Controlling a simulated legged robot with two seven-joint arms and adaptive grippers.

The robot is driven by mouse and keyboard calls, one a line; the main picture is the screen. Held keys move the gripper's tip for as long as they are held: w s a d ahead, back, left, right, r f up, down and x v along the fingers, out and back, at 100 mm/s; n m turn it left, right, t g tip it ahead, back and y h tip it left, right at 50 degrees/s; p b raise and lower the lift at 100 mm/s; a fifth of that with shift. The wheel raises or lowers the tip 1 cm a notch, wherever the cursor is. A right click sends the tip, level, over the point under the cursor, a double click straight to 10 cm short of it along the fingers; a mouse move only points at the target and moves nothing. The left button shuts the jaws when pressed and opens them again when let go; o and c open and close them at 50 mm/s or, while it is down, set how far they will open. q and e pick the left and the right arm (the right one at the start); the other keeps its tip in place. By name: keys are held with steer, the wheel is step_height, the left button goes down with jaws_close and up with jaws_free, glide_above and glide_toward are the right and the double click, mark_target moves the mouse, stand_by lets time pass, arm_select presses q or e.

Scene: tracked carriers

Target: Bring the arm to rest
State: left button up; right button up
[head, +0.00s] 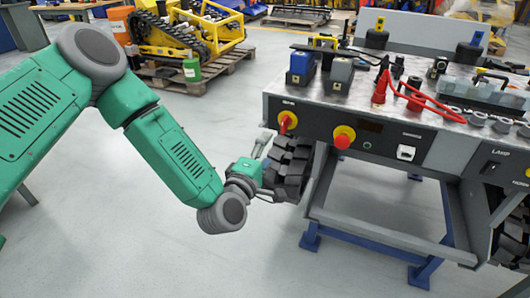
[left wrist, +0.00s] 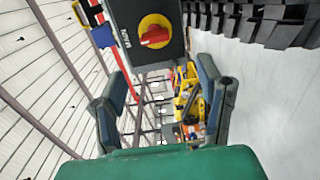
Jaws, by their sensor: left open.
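My left arm comes in from the left in the head view, bent at the elbow, green with grey joints. My left gripper (head: 264,146) is beside the front left corner of a tracked carrier (head: 385,143), next to its black track (head: 289,168). In the left wrist view the left gripper (left wrist: 160,100) has its two fingers wide apart with nothing between them. A red and yellow rotary switch (left wrist: 154,31) on the carrier's panel lies just beyond the fingers. The same switch shows in the head view (head: 287,122). My right gripper does not show.
The carrier's top holds a blue box (head: 301,66), a red cable (head: 425,99) and other parts. It stands on blue supports (head: 375,244). A yellow tracked machine (head: 190,32) on a pallet and a green can (head: 192,70) are behind. The floor between is clear.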

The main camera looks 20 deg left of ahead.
arm_select(q)
steer(key=shift+s, duration=0.35)
steer(key=s+d+f+m+g+h+p, duration=0.1)
steer(key=s+f+m+g+p, duration=0.2)
steer(key=s+f+m+g, duration=0.45)
steer(key=s+d+f+m+g+h+p, duration=0.25)
steer(key=s+f+m, duration=0.25)
steer(key=s, duration=0.6)
steer(key=s+a+m+g+y+p, duration=0.1)
steer(key=s+a+m+g+y, duration=0.1)
steer(key=s+a, duration=0.3)
steer(key=s+a+m+g+y+p, duration=0.2)
steer(key=s+a+g, duration=0.3)
steer(key=s, duration=0.6)
steer(key=shift+s+a+f+m+p, duration=0.3)
steer(key=shift+a+m, duration=0.2)
steer(key=shift+m, duration=0.35)
